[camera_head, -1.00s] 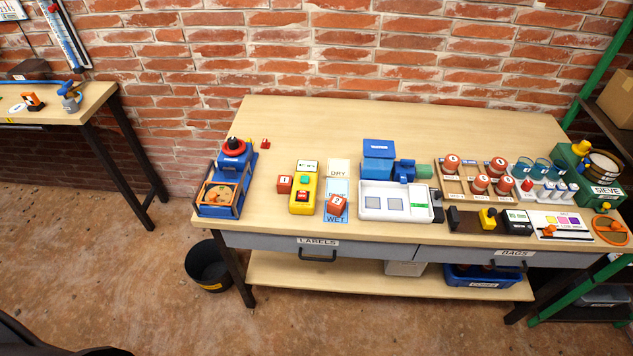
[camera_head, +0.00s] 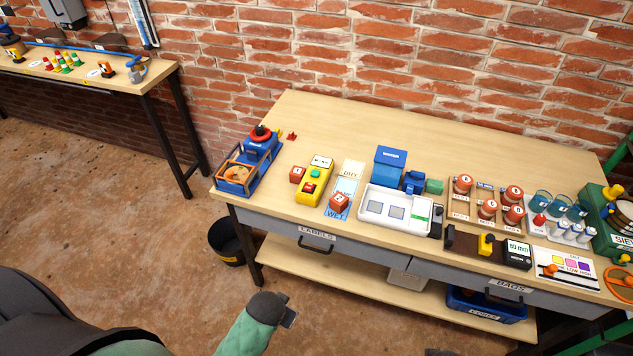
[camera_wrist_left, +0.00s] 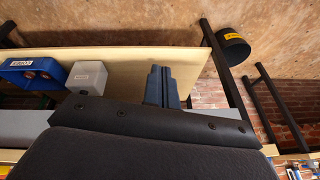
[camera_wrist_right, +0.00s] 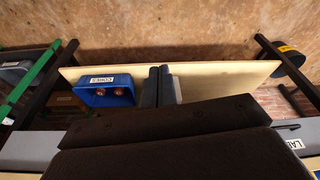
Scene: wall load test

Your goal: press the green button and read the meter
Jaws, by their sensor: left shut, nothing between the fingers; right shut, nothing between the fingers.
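A yellow control box (camera_head: 307,194) stands on the workbench left of centre in the head view. It has a green button (camera_head: 315,174), a red button (camera_head: 309,188) below it and a white labelled panel (camera_head: 321,162) on top. A black device with a pale display (camera_head: 517,248) stands at the bench's front right; I cannot tell whether it is the meter. My left gripper (camera_head: 289,318) is in front of the bench, low and well apart from the box. Its fingers are shut and empty in the left wrist view (camera_wrist_left: 161,84). My right gripper (camera_wrist_right: 158,84) is shut and empty in its wrist view.
Red cubes (camera_head: 297,174) flank the yellow box. A blue machine (camera_head: 262,146) stands to its left, a white tray (camera_head: 372,219) to its right. Drawers (camera_head: 300,238) and a lower shelf (camera_head: 340,279) lie below the bench top. A black bucket (camera_head: 227,243) stands on the floor.

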